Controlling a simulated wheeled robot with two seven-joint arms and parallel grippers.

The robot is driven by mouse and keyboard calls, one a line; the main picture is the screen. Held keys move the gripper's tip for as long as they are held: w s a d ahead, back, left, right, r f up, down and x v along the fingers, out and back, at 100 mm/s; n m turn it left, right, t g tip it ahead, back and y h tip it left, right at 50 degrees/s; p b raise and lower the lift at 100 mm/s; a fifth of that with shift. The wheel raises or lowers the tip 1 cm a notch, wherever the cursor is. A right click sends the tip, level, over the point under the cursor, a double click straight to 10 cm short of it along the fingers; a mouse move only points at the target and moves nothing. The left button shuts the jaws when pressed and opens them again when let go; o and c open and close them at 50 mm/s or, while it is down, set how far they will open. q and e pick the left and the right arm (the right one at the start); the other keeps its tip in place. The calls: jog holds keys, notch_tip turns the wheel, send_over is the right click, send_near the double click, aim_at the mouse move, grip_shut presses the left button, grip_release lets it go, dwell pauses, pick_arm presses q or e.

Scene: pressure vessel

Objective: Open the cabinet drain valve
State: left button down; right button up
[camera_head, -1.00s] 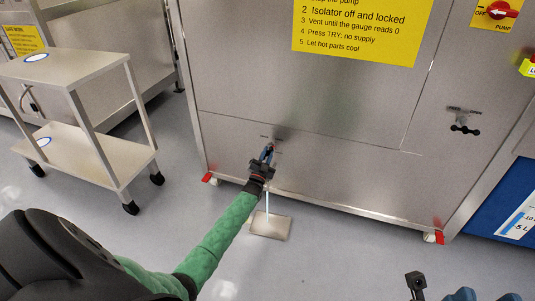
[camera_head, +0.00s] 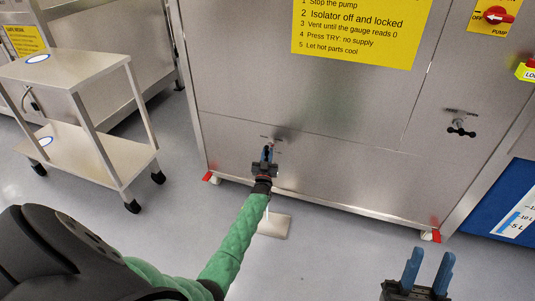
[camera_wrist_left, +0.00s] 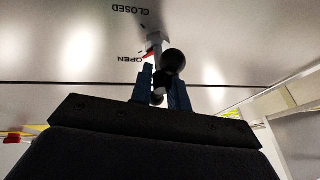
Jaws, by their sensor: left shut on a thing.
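The valve (camera_wrist_left: 155,42) sits low on the steel cabinet front, with OPEN and CLOSED lettering upside down beside it in the left wrist view. Its lever has a black ball end (camera_wrist_left: 173,61). My left gripper (camera_head: 267,150) is at the valve in the head view. In the left wrist view its blue fingers (camera_wrist_left: 161,88) are shut on the lever just by the ball. The fingers hide much of the valve in the head view, and I cannot tell the lever's exact angle. My right gripper (camera_head: 428,266) is open and empty at the bottom right, away from the cabinet.
A drip tray (camera_head: 276,226) lies on the floor below the valve, partly behind my left arm. Another black-handled fitting (camera_head: 461,127) is on the cabinet's right. A steel trolley (camera_head: 85,150) stands at left. A yellow sign (camera_head: 362,30) and red PUMP switch (camera_head: 497,17) are above.

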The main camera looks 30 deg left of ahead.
pick_arm(q)
jog(key=shift+s+a, duration=0.1)
jog(key=shift+a, duration=0.3)
jog(key=c, duration=1.6)
grip_release()
jog(key=shift+c, duration=0.2)
jog(key=shift+o, duration=0.9)
jog(key=shift+s, duration=0.1)
jog(key=shift+d+f, duration=0.1)
jog(key=shift+d, duration=0.1)
